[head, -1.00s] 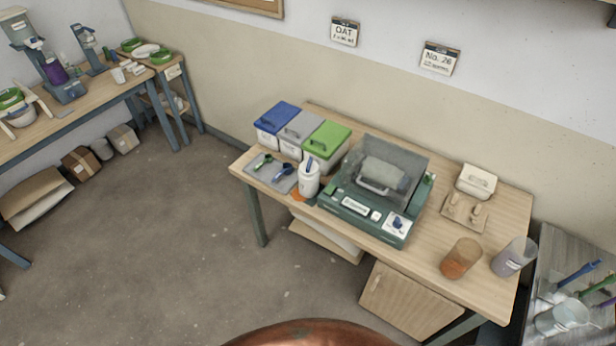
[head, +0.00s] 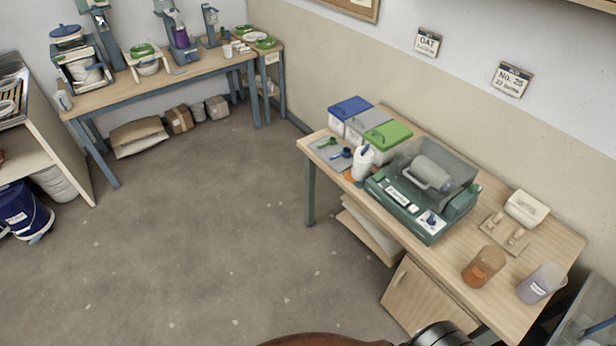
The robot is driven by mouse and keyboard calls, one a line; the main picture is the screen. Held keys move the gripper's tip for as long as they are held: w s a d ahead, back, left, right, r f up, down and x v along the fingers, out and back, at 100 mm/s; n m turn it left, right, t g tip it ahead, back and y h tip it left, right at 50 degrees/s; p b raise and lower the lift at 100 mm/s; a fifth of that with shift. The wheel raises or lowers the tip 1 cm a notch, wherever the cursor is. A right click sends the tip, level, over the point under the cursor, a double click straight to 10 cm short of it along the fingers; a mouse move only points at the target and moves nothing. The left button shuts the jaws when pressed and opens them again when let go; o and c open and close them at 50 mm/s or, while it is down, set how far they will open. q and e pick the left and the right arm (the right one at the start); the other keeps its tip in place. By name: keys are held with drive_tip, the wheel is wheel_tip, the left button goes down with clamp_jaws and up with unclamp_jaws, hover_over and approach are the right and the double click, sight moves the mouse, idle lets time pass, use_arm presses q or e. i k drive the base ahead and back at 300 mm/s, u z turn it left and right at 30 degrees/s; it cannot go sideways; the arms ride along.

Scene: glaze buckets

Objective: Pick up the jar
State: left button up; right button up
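Several jar-like vessels stand on the wooden table at the right. A white jar (head: 362,163) with a blue item at its top stands left of the green machine. A clear beaker with orange-brown contents (head: 484,267) and a clear beaker with purple-grey contents (head: 541,283) stand near the table's right end. The frames do not show which one is the task's jar. Neither of my grippers is in view.
The green machine (head: 420,190) and lidded bins (head: 388,135) fill much of the wooden table (head: 452,258). A far bench (head: 150,88) carries dispensers and bowls. The floor (head: 215,225) between is clear.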

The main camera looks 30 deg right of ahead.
sight(361, 171)
drive_tip(key=u, duration=0.05)
drive_tip(key=k, duration=0.35)
drive_tip(key=u, duration=0.75)
drive_tip(key=i, duration=1.6)
drive_tip(key=z, duration=1.25)
drive_tip(key=i, duration=0.85)
drive_tip(key=z, duration=1.05)
